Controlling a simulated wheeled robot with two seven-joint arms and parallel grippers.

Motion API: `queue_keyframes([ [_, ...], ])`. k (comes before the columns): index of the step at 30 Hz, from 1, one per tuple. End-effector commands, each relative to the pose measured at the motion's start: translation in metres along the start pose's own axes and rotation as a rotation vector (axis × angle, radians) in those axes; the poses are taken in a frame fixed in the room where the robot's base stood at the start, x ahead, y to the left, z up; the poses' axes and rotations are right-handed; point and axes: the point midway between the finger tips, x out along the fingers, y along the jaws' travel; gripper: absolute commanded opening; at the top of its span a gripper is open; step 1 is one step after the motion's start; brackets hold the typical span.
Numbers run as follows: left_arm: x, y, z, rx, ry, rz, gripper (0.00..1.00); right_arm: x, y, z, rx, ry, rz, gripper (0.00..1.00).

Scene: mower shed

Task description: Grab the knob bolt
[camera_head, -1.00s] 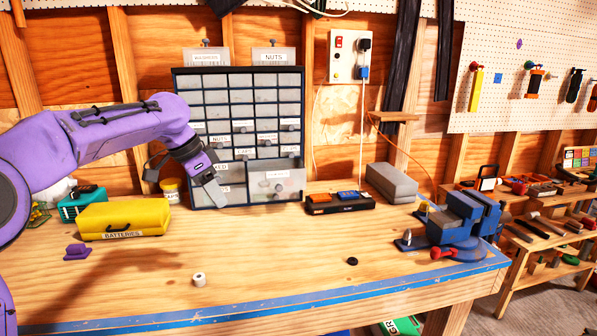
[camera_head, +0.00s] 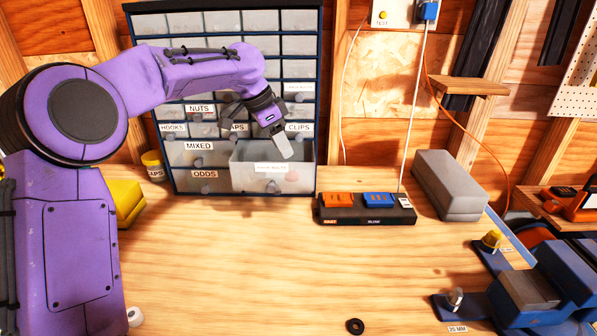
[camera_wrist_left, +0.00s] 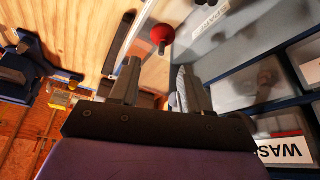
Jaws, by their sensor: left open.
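A red ball-shaped knob (camera_wrist_left: 162,36), which looks like the knob bolt, shows in the left wrist view just ahead of my fingers. In the head view a faint reddish spot (camera_head: 292,175) shows through the front of a pulled-out translucent drawer (camera_head: 243,178) at the cabinet's lower right. My left gripper (camera_head: 285,152) points down over this drawer. In the left wrist view its two fingers (camera_wrist_left: 158,68) stand apart with nothing between them, and the knob is beyond the tips. The bolt's shank is mostly hidden. My right gripper is in neither view.
The drawer cabinet (camera_head: 324,80) rises behind the drawer. A charger with orange and blue packs (camera_head: 367,208) and a grey block (camera_head: 448,185) stand to the right. A blue vise (camera_head: 545,290) is at the front right. A black ring (camera_head: 355,326) lies in front; the middle bench is clear.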

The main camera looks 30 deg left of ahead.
Motion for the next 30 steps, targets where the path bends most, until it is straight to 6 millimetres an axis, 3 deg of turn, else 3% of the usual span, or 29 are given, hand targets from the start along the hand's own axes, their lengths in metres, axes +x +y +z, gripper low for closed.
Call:
queue_keyframes([
  [12,0.067,-0.002,-0.003,0.001,-0.006,0.003,0.47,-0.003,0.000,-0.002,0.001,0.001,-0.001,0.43],
  [21,0.076,-0.001,-0.004,0.003,-0.003,0.002,0.47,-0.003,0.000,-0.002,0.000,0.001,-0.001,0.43],
  [24,0.076,-0.001,-0.004,0.002,-0.003,0.002,0.14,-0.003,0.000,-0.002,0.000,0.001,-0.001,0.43],
  [25,0.076,-0.001,-0.004,0.002,-0.003,0.002,0.10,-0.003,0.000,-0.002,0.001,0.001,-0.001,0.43],
  [30,0.076,-0.001,-0.004,0.002,-0.003,0.002,0.10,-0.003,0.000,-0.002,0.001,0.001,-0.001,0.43],
])
